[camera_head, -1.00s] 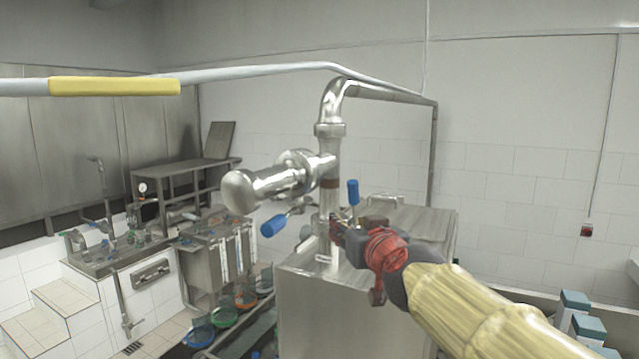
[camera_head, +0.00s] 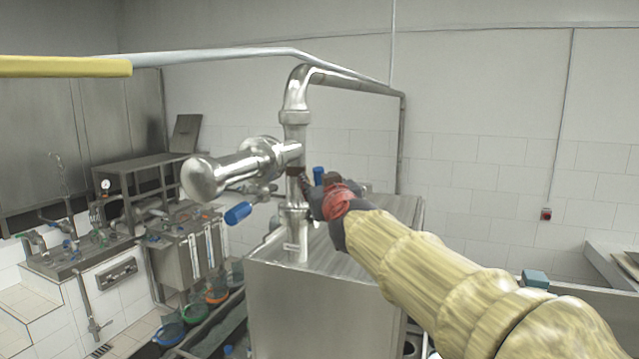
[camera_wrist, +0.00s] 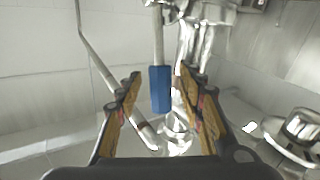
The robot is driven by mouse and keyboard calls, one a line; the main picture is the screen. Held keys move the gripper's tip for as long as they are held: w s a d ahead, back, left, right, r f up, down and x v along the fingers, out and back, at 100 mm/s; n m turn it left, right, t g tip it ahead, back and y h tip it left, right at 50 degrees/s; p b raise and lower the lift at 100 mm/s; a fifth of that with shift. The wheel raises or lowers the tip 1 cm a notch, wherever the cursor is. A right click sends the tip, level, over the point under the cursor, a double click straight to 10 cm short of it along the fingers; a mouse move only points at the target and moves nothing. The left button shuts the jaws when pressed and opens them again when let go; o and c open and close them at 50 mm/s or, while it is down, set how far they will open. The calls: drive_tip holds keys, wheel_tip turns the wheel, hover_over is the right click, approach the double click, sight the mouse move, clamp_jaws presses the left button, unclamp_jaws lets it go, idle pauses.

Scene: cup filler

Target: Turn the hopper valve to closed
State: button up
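A steel pipe assembly (camera_head: 294,130) rises above a steel box-shaped machine. It carries a blue-sleeved lever (camera_head: 318,175) that points up, partly hidden behind my gripper. A second blue-sleeved lever (camera_head: 238,213) slants down to the left under the wide horizontal cylinder. I cannot tell which lever is the hopper valve's. My gripper (camera_head: 309,190) is at the pipe's right side, by the upright lever. In the wrist view, a blue sleeve (camera_wrist: 160,90) on a metal rod stands between the spread fingers (camera_wrist: 159,78), with gaps on both sides. The gripper is open and holds nothing.
The steel machine (camera_head: 320,300) stands below my arm. A horizontal steel cylinder (camera_head: 225,172) juts left of the pipe. An overhead pipe with a yellow section (camera_head: 65,67) crosses above. Bench equipment and colored buckets (camera_head: 217,296) stand at left.

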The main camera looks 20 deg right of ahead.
drive_tip(key=shift+c, duration=0.9)
drive_tip(key=c, duration=0.7)
clamp_jaws()
